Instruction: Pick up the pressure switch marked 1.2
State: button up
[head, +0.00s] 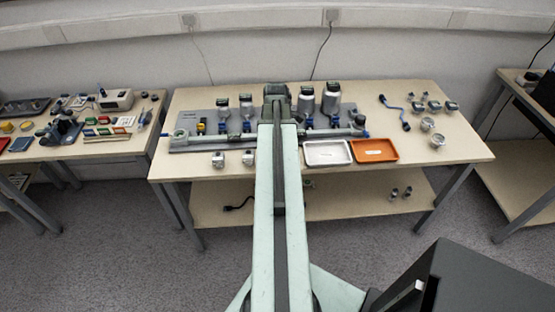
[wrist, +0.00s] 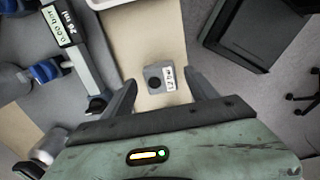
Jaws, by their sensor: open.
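A small pale grey block-shaped pressure switch (wrist: 156,84) with a dark round port and a white label reading about 1.2 bar shows in the wrist view on the wooden tabletop. My gripper (wrist: 161,84) is open, with one finger on each side of it in the picture. I see no contact, and the height gap is hard to judge. In the head view two similar grey blocks (head: 219,159) and (head: 249,157) stand near the table's front edge, left of my arm. Their labels are too small to read, and my arm hides the gripper there.
The test rig (head: 184,143) with gauges and cylinders lies behind. A white tray (head: 327,163) and an orange tray (head: 375,160) are right of my arm. The table's front edge is close.

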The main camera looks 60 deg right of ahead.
notch_tip(320, 180, down, 2)
jog(key=shift+f+b, duration=0.1)
jog(key=shift+b, duration=0.3)
jog(key=shift+r, duration=0.25)
jog(key=shift+c, duration=0.4)
grip_shut()
notch_tip(320, 180, up, 14)
jog(key=p, duration=1.4)
